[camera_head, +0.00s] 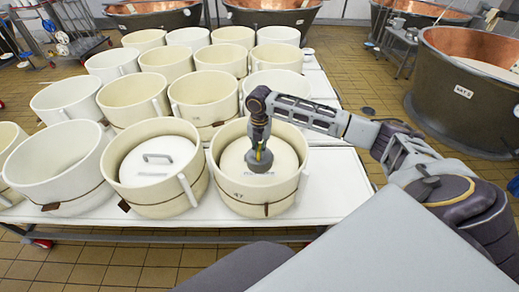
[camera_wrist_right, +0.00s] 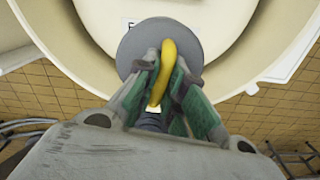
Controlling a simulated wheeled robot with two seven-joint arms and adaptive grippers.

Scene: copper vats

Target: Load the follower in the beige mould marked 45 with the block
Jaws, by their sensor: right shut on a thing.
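My right gripper (camera_head: 259,143) is shut on the yellow handle (camera_wrist_right: 167,70) of a round grey block (camera_head: 260,160). The block also shows in the wrist view as a grey disc (camera_wrist_right: 133,48). It is upright inside the front right beige mould (camera_head: 226,178), over its pale follower (camera_head: 233,156); I cannot tell whether they touch. This mould's small number looks like 47. I cannot make out a 45 on any mould. The mould to its left (camera_head: 135,204) holds a white follower (camera_head: 135,168) with a grey handle. My left gripper is not in view.
Several open, empty-looking moulds (camera_head: 127,97) crowd the white table (camera_head: 215,229) behind and left. A large copper vat (camera_head: 440,95) stands at the right, with more at the back. The table's front edge is close to me. Tiled floor lies open right of the table.

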